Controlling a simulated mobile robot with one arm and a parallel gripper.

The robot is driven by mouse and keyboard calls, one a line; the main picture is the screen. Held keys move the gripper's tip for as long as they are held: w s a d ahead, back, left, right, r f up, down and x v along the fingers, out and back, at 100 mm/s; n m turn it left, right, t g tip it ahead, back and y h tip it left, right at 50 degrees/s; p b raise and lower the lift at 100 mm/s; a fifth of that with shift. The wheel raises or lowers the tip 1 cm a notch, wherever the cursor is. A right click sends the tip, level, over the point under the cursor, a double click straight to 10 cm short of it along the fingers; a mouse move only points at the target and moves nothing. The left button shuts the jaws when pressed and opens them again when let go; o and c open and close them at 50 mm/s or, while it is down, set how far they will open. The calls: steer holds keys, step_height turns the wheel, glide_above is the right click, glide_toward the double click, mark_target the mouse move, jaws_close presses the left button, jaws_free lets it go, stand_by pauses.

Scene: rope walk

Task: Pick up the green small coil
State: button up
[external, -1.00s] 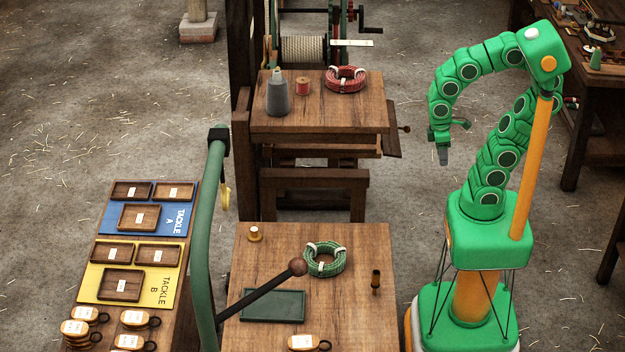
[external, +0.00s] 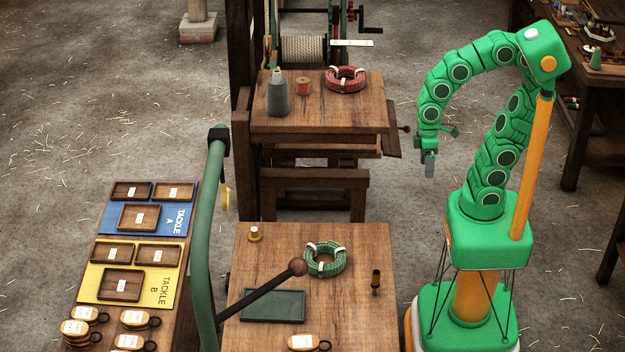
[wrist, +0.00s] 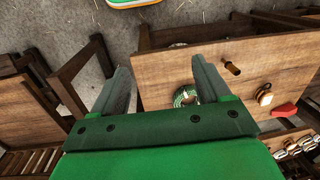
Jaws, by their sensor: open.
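The green small coil (external: 325,259) is a ring of green rope with white ties. It lies flat on the near wooden table (external: 350,325), and it also shows in the wrist view (wrist: 185,97) between my fingers, well below them. My gripper (external: 429,168) hangs in the air to the right of and beyond the near table, apart from the coil. In the wrist view my gripper (wrist: 160,85) has its two fingers spread with nothing between them.
A dark green tray (external: 273,306), a small spool (external: 254,234), an upright brown peg (external: 375,280) and tags (external: 309,342) share the near table. A dark lever (external: 262,293) with a ball knob (external: 298,267) reaches over it beside the coil. A red coil (external: 345,79) lies on the far table.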

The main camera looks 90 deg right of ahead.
steer(key=w+a+f+m+t+y, duration=0.15)
steer(key=w+a+t, duration=0.25)
steer(key=w+a, duration=1.1)
steer(key=w+a+f+m+t+y, duration=0.1)
steer(key=w+a+m+t+y, duration=0.2)
steer(key=w+a, duration=1.2)
steer(key=m+t+h, duration=0.2)
steer(key=m+h, duration=0.3)
steer(key=h, duration=0.9)
glide_toward(314, 261)
steer(key=shift+w+d+f+y, duration=0.15)
steer(key=shift+w+f, duration=0.1)
steer(key=shift+w, duration=0.3)
steer(key=shift+w+d+f+y, duration=0.15)
steer(key=shift+w+f, duration=0.1)
steer(key=shift+w, duration=0.25)
steer(key=shift+s+d+f+h, duration=0.25)
steer(key=shift+s+d+h, duration=0.15)
steer(key=shift+h, duration=0.05)
steer(key=shift+d+f, duration=0.1)
steer(key=shift+d, duration=0.05)
steer(key=shift+x, duration=3.75)
